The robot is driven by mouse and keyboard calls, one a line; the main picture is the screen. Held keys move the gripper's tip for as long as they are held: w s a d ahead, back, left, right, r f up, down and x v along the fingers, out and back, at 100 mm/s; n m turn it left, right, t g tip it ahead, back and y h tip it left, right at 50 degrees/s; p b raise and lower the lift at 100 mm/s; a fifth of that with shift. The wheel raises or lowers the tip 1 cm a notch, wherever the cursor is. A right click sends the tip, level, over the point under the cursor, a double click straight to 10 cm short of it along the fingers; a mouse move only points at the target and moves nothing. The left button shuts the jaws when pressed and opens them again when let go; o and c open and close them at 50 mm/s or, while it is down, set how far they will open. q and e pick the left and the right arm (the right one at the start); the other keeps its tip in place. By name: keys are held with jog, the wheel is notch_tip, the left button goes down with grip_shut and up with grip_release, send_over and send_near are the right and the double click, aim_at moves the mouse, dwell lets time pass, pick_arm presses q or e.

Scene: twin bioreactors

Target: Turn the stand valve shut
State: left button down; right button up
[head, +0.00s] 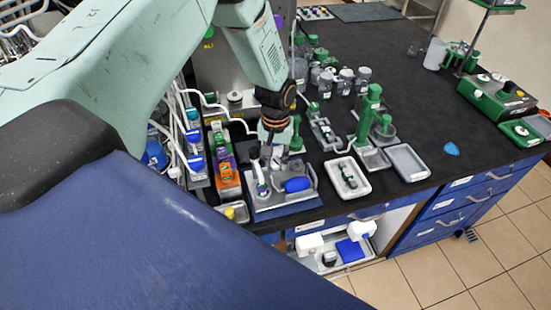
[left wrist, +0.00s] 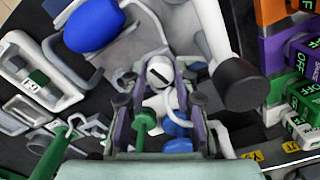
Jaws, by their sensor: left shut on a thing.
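My left gripper (head: 268,158) reaches down over a small stand with a blue base (head: 288,207) near the table's front edge. In the left wrist view my left gripper (left wrist: 160,98) has its two fingers closed around a small white round part with a dark slot, which looks like the stand valve (left wrist: 159,70). The fingers hide part of the valve. A blue rounded body (head: 297,184) lies beside the gripper on the stand; it also shows in the left wrist view (left wrist: 93,26). My right gripper is not in view.
A row of orange, purple and green blocks (head: 228,172) stands close left of the stand. A white tray (head: 362,190) and a green post (head: 368,115) stand to its right. Several jars (head: 345,80) are farther back.

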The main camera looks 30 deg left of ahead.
pick_arm(q)
jog(key=shift+w+m, duration=0.1)
jog(key=shift+m, duration=1.5)
jog(key=c, duration=1.4)
grip_release()
jog(key=o, duration=0.4)
jog(key=shift+w+f, duration=0.1)
